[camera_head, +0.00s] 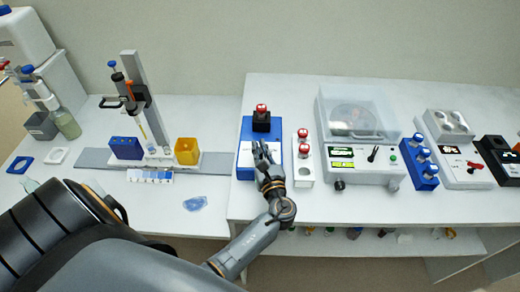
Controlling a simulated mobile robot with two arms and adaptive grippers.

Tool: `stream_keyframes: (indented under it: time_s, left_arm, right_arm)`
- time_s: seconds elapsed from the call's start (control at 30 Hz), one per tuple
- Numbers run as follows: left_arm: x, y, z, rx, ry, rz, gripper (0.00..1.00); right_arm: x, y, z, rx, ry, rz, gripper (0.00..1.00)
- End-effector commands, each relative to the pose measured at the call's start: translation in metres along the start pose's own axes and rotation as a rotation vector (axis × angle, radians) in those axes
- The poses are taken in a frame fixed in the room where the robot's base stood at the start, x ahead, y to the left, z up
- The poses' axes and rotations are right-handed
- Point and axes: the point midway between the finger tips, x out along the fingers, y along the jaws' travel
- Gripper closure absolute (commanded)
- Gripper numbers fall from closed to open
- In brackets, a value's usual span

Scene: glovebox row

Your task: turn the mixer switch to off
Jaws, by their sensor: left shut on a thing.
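The mixer (247,130) is a blue box with a pale front panel, left of centre on the right-hand bench. A red-capped vial (262,110) stands in the black holder on its top. My left gripper (261,152) reaches in from below, with its fingers shut at the mixer's front panel. The fingers cover the mixer switch, so its position cannot be seen. My right gripper is not in view.
A white rack (304,172) with red-capped vials stands close right of the mixer. Further right are a clear-lidded centrifuge (372,155) and a blue vial rack (421,178). A yellow box (187,151) and a pipette stand (141,92) are to the left.

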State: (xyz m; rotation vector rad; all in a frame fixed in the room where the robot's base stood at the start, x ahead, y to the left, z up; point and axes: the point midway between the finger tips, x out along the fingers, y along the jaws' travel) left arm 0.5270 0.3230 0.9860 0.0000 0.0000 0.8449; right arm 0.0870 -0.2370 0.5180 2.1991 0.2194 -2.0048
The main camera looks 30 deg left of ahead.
Motion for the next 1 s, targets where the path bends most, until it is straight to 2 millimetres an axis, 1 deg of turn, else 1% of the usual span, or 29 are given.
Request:
stream_keyframes:
  time_s: [0.53,0.57,0.6,0.63,0.67,0.9,1.0]
  left_arm:
    - [0.0007,0.0008,0.0,0.001,-0.001,0.028,1.0]
    - [0.0007,0.0008,0.0,0.001,-0.001,0.028,0.83]
    - [0.0007,0.0009,0.0,0.001,-0.001,0.027,0.75]
    - [0.0007,0.0008,0.0,0.001,-0.001,0.027,0.69]
    - [0.0007,0.0008,0.0,0.001,-0.001,0.027,0.66]
    - [0.0004,0.0005,0.0,0.001,0.0,0.026,0.66]
    - [-0.0027,0.0001,-0.0003,0.0,0.0,0.025,0.66]
  right_arm:
    - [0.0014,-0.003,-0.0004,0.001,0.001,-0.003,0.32]
    - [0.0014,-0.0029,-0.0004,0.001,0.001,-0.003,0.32]
    - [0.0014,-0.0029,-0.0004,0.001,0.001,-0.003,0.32]
    - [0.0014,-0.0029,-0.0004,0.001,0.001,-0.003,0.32]
    - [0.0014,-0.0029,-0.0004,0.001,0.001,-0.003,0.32]
    - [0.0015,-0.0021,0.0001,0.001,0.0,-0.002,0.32]
    - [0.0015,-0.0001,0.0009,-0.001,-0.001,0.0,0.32]
